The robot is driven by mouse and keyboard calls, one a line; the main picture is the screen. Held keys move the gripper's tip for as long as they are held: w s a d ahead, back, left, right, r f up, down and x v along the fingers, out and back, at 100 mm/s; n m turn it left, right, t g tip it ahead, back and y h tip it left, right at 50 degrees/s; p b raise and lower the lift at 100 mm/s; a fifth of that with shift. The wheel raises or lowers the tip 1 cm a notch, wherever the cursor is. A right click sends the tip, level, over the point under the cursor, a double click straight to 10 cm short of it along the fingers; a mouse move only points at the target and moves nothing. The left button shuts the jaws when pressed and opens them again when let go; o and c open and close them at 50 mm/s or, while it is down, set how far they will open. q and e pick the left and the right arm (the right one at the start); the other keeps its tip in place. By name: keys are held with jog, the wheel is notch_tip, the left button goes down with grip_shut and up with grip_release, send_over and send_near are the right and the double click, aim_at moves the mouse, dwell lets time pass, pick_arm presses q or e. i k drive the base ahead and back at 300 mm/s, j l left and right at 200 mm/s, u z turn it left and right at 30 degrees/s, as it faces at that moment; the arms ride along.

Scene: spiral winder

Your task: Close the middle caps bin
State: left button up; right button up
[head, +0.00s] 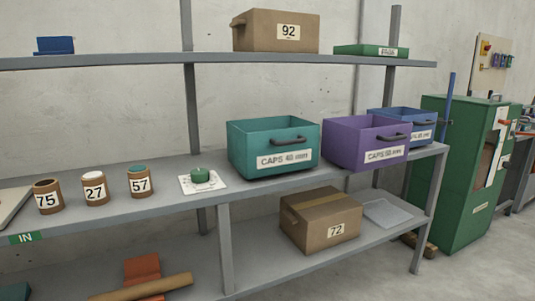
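Three open-topped caps bins stand in a row on the middle shelf in the head view. The middle one is a purple bin (341,149) with a dark handle and a white label that reads as caps 50 mm. Its front reaches to or slightly past the shelf's front edge, farther forward than its neighbours. A teal bin (240,153), labelled caps 40 mm, is at its left. A blue bin (423,121) is at its right, partly hidden behind the purple one. Neither of my grippers is in view.
The grey shelf (220,195) also holds numbered brown tubes (96,189) and a green cap on a white pad (215,184). Cardboard boxes sit above (258,31) and below (330,213). A green machine (465,190) stands at the right. Floor in front of the right end is clear.

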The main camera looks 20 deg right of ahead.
aim_at(359, 143)
jog(key=l+z, duration=0.1)
jog(key=z, duration=0.4)
jog(key=i+z, duration=0.1)
jog(key=z, duration=0.35)
jog(key=l+z, duration=0.1)
jog(key=z, duration=0.4)
jog(key=i, duration=0.05)
